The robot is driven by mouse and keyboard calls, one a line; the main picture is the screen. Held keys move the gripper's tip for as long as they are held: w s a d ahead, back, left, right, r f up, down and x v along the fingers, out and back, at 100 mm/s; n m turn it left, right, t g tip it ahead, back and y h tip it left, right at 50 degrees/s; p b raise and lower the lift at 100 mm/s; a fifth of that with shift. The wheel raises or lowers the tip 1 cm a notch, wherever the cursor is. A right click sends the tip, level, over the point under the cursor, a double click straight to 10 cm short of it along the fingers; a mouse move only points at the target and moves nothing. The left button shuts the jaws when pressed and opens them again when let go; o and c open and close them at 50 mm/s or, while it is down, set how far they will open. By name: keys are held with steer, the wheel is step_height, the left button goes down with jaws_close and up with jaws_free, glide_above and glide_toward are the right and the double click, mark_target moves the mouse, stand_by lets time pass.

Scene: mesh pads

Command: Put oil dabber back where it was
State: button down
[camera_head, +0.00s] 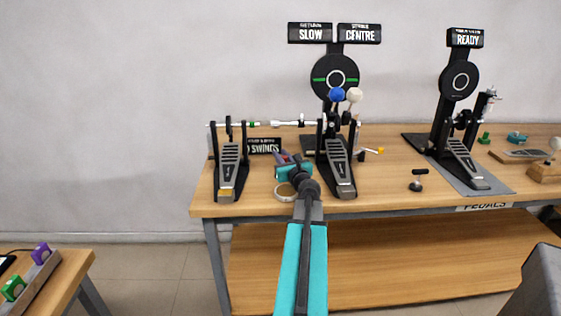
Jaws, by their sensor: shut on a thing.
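My gripper (289,164) is at the end of my teal and black arm, over the bench top between the two pedals of the left unit. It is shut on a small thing. The jaws and wrist hide most of that thing, so I cannot make out its shape or tell whether it is the oil dabber. A pale ring (285,192) lies on the bench just below my gripper in the picture, partly behind my wrist. I cannot tell whether my gripper touches the bench.
A double pedal (341,170) stands right of my gripper, its second pedal (229,168) left, joined by a rod behind. Another pedal (461,155) stands farther right. A black knobbed piece (416,185) lies between. The wooden bench (382,196) has bare front space. A side table (67,290) is lower left.

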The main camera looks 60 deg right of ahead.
steer(key=shift+w+a+f, duration=0.15)
steer(key=shift+a+f, duration=0.05)
steer(key=shift+f, duration=0.2)
steer(key=c, duration=1.6)
jaws_free()
steer(key=shift+d, duration=0.1)
steer(key=shift+r, duration=0.2)
